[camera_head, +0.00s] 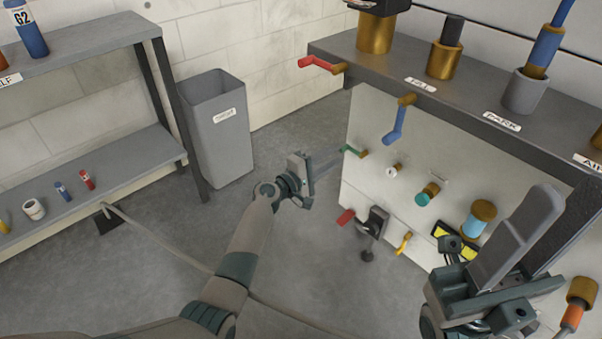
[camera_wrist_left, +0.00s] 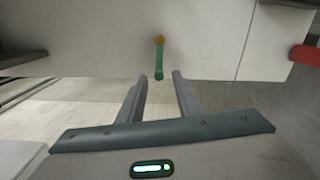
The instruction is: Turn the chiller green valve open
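The green valve is a small green lever handle on a brass stem. It sits on the white panel front in the head view (camera_head: 348,149) and hangs straight down from its stem in the left wrist view (camera_wrist_left: 159,64). My left gripper (camera_head: 334,159) reaches toward it from the left. In the left wrist view the fingers (camera_wrist_left: 160,80) are apart and empty, with the handle's lower end between and just beyond their tips. I see no clear contact. My right gripper (camera_head: 535,225) is at the lower right in front of the panel; its finger gap is not clear.
The panel also carries a blue lever (camera_head: 394,125), a teal knob (camera_head: 424,198), a yellow lever (camera_head: 404,243) and a red-handled fitting (camera_head: 346,217). A red lever (camera_head: 316,63) sits at the top shelf's edge. A grey bin (camera_head: 220,130) stands left, with open floor between.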

